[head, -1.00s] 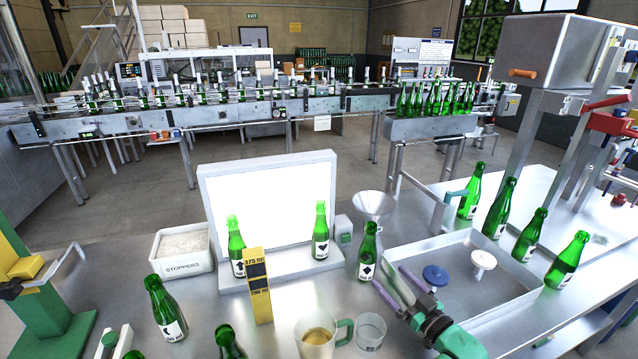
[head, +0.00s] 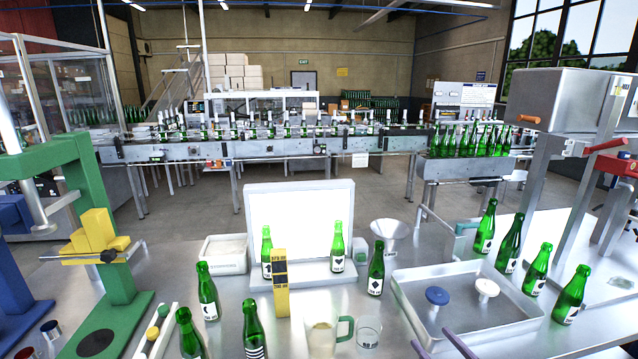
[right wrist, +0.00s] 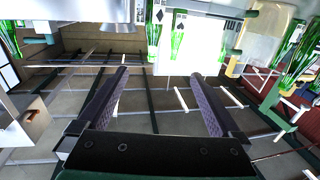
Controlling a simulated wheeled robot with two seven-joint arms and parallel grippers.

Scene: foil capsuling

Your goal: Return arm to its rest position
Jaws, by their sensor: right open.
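My right gripper (head: 447,345) shows only by its purple-grey fingertips at the bottom edge of the head view, in front of the metal tray. In the right wrist view its two fingers (right wrist: 158,100) stand wide apart with nothing between them. The rest of the right arm is out of the head view. My left gripper is not in view.
A metal tray (head: 411,309) holds a blue stopper (head: 437,296) and a white stopper (head: 487,288). Several green bottles, a lit panel (head: 299,215), a funnel (head: 390,236), a jug (head: 321,336) and a glass (head: 368,331) stand on the table. A green press (head: 95,220) stands left.

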